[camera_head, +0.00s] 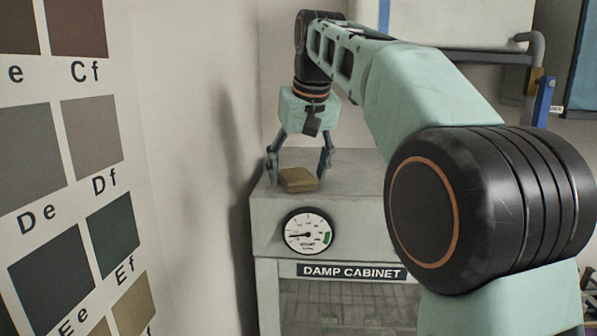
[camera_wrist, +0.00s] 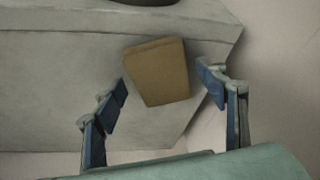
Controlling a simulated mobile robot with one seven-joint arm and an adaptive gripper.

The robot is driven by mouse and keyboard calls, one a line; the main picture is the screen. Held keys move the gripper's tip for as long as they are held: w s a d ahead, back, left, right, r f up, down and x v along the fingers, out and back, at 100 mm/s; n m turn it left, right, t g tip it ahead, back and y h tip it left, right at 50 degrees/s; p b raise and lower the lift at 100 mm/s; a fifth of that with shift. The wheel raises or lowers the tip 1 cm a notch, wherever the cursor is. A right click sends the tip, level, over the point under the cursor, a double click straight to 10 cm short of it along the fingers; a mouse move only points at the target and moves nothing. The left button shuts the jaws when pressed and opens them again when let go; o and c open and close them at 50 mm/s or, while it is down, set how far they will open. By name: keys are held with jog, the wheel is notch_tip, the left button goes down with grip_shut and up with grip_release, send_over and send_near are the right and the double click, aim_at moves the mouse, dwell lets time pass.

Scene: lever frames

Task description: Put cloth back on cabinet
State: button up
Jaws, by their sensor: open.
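A folded tan-brown cloth (camera_head: 298,180) lies on the grey top of the damp cabinet (camera_head: 352,172), near its front left corner. The cloth also shows in the wrist view (camera_wrist: 157,73), between and just beyond my fingertips. My gripper (camera_head: 299,172) is open above the cabinet top, with one finger on each side of the cloth. In the wrist view my gripper (camera_wrist: 165,82) has its blue finger pads apart.
A round gauge (camera_head: 309,232) and a "DAMP CABINET" label (camera_head: 351,272) are on the cabinet front. A wall with colour swatches (camera_head: 91,135) stands close on the left. A pipe with a blue lever (camera_head: 544,101) is at the upper right.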

jog(key=p+v, duration=0.2)
jog(key=v, duration=1)
jog(key=shift+p, duration=0.4)
